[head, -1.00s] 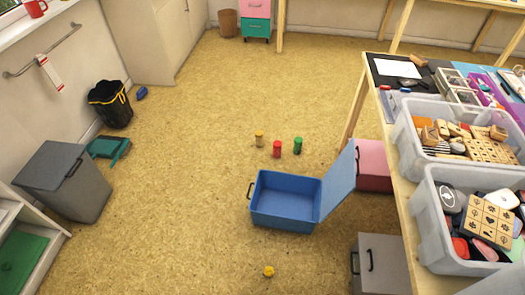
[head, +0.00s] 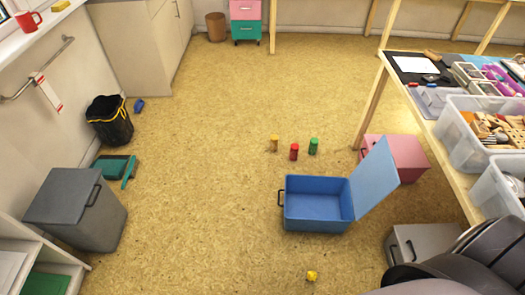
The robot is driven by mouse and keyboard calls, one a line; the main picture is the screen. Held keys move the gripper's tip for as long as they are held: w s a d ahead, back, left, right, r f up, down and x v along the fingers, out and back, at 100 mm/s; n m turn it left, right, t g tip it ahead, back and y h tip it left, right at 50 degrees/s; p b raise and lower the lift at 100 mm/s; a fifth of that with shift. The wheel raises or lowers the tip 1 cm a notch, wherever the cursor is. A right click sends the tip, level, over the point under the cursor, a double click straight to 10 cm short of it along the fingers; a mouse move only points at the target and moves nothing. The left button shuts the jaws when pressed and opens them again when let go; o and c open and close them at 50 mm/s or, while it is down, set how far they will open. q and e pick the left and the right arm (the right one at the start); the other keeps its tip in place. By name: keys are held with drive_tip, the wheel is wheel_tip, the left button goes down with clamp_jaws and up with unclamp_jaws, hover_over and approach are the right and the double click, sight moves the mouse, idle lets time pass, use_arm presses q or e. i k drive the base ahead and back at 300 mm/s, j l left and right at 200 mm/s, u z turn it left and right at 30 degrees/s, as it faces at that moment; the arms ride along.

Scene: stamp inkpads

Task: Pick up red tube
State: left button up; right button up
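The red tube (head: 293,152) stands upright on the floor near the middle of the head view. A dark rounded part of my arm fills the lower right corner. Neither of my grippers shows in this view.
An open blue box (head: 305,217) with its lid tilted up sits in front of the tubes. A pink box (head: 405,158) and a grey box (head: 418,242) are by the table (head: 440,139) at right. A small yellow object (head: 312,276) lies on the floor. The floor left of the tubes is clear.

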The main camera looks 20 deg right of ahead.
sight(294, 148)
drive_tip(key=i+j+z, duration=0.15)
drive_tip(key=i+j, duration=0.25)
drive_tip(key=i, duration=0.2)
drive_tip(key=i+j+z, duration=0.15)
drive_tip(key=i+j, duration=0.35)
drive_tip(key=i+z, duration=0.5)
drive_tip(key=i+j+z, duration=0.2)
drive_tip(key=i+z, duration=0.3)
drive_tip(key=i+j+z, duration=0.35)
drive_tip(key=z, duration=0.15)
drive_tip(key=i+j+z, duration=0.5)
drive_tip(key=k+j, duration=0.05)
drive_tip(key=j, duration=0.05)
